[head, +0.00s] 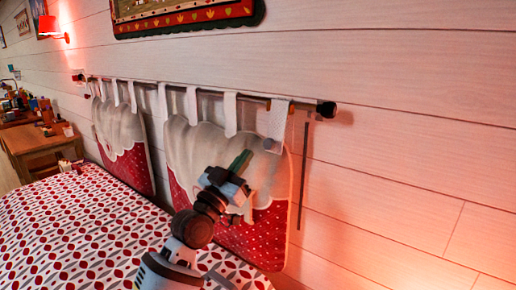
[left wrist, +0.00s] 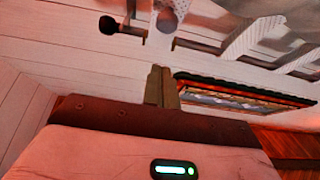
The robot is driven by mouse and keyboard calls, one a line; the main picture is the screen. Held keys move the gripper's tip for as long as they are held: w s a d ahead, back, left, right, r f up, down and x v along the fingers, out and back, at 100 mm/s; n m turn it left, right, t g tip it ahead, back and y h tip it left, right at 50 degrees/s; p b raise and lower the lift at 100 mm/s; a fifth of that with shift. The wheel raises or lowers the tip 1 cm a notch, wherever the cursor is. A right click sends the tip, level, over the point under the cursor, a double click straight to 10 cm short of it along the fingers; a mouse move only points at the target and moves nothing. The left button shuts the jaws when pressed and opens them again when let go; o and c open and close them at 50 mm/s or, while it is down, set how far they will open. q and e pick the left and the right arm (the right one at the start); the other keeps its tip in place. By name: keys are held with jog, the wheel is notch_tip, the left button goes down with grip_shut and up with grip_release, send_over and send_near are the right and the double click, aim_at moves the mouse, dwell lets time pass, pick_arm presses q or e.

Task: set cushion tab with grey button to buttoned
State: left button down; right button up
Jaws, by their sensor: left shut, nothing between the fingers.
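The rightmost white tab (head: 278,120) hangs at the right end of the rod, above the near cushion (head: 195,145). A small grey round spot, likely its button, shows near its lower end (head: 268,144). In the left wrist view the tab's end shows a round grey button (left wrist: 167,21). Whether it is fastened cannot be told. My left gripper (head: 248,154) is shut and empty, in front of the near cushion, just left of and below the tab's end. Its closed fingers (left wrist: 161,70) point toward the button with a visible gap. My right gripper is not in view.
The dark rod (head: 205,91) runs along the plank wall and ends in a black knob (head: 327,109). Other white tabs (head: 230,114) hang along it. The patterned bed (head: 75,225) lies below. A framed picture (head: 180,14) hangs above. The wall right of the rod is clear.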

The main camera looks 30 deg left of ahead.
aim_at(273, 127)
pick_arm(q)
jog(key=w, duration=0.6)
jog(key=shift+w+d+r, duration=0.15)
jog(key=shift+w+d, duration=0.1)
jog(key=shift+w, duration=0.05)
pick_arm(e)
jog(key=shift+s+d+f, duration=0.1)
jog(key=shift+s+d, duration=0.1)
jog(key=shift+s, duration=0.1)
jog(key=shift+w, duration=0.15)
